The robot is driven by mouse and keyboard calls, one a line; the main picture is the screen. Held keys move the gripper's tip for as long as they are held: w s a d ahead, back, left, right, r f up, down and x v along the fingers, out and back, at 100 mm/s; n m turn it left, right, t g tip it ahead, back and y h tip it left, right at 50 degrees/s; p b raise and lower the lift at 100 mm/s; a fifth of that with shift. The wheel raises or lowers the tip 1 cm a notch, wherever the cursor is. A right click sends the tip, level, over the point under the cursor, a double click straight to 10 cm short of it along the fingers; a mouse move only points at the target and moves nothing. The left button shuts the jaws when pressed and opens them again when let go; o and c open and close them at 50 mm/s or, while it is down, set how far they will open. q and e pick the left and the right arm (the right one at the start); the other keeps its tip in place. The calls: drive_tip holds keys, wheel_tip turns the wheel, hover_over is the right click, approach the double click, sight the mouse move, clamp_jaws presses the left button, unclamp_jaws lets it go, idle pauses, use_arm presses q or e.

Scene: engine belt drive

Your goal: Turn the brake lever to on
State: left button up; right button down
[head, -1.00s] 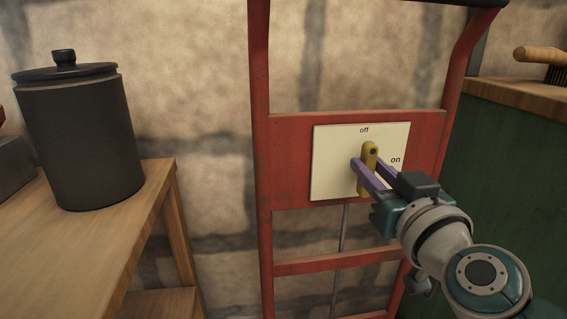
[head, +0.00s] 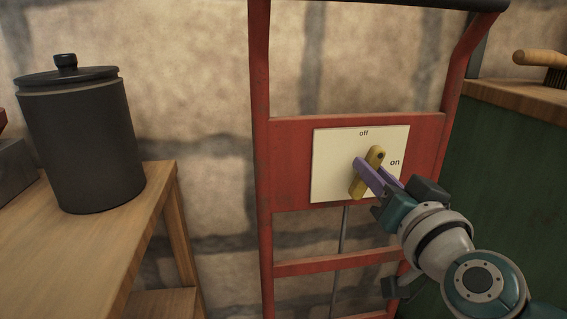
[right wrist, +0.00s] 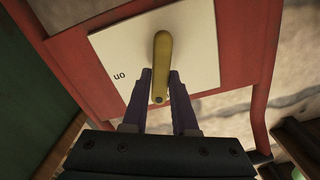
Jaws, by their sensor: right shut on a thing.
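The yellow brake lever (head: 377,156) is on a cream plate (head: 330,165) fixed to a red frame. The plate reads "off" at its top and "on" at its right. The lever is tilted, its upper end leaning right of "off" towards "on". My right gripper (head: 371,177) is shut on the lever, its purple fingers on either side of it. The right wrist view shows the lever (right wrist: 162,50) between the fingers (right wrist: 160,90). My left gripper is not in view.
A dark lidded pot (head: 82,145) stands on a wooden table (head: 75,245) at the left. A green cabinet (head: 510,190) with a wooden top and a brush (head: 540,57) stands at the right. The red frame (head: 262,150) surrounds the plate.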

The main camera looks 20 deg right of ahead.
drive_tip(key=shift+d+f+m+b, duration=0.1)
drive_tip(key=shift+f+m, duration=0.05)
drive_tip(key=shift+m, duration=2.05)
drive_tip(key=shift+d+f+m+b, duration=0.1)
drive_tip(key=shift+f+m+b, duration=0.05)
drive_tip(key=shift+m, duration=2.05)
drive_tip(key=shift+d+f+m+b, duration=0.1)
drive_tip(key=shift+f+m, duration=0.05)
drive_tip(key=shift+m, duration=2.05)
drive_tip(key=c, duration=0.7)
unclamp_jaws()
drive_tip(key=shift+s, duration=0.15)
